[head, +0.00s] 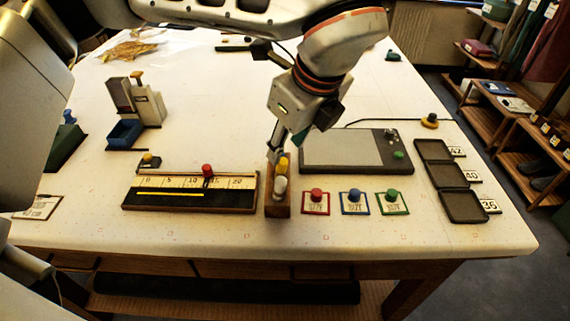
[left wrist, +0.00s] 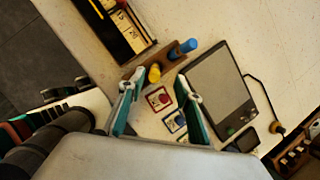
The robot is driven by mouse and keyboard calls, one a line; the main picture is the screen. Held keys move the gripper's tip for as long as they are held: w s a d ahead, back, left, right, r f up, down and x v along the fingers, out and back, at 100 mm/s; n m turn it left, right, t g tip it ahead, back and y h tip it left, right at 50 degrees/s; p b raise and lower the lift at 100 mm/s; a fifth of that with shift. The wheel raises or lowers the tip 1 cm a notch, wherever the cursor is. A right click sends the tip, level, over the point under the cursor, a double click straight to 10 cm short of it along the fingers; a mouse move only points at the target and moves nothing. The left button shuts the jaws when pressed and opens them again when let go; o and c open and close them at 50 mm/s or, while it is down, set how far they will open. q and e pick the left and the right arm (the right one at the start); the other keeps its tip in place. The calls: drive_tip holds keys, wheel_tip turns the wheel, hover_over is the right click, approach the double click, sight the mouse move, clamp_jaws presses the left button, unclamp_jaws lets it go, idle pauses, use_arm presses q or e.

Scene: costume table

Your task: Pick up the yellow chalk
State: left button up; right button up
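The yellow chalk (head: 283,164) stands upright in a small wooden holder (head: 277,209), just behind a white chalk (head: 280,186). In the left wrist view the yellow chalk (left wrist: 154,72) shows in the holder (left wrist: 171,62), with a blue chalk (left wrist: 187,46) at the holder's far end. My left gripper (head: 285,147) points down at the holder's back part, close to the yellow chalk. In the left wrist view its fingers (left wrist: 158,88) are spread apart with nothing seen between them. The white chalk is not visible there. My right gripper is not in view.
A ruler board (head: 190,200) with a red knob lies left of the holder. Red, blue and green knobs on cards (head: 354,203) stand close on its right. A grey tablet (head: 340,152) lies behind them. Dark trays (head: 450,177) are farther right.

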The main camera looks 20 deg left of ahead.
sight(283, 161)
use_arm(q)
drive_tip(key=shift+s+a+f, duration=0.3)
drive_tip(key=shift+f, duration=0.35)
drive_tip(key=x, duration=0.4)
drive_tip(key=shift+s+d+f+p, duration=0.1)
drive_tip(key=shift+d+f+p, duration=0.2)
drive_tip(key=shift+p, duration=0.1)
drive_tip(key=shift+a+f, duration=0.25)
drive_tip(key=shift+f, duration=0.4)
drive_tip(key=shift+c, duration=0.3)
clamp_jaws()
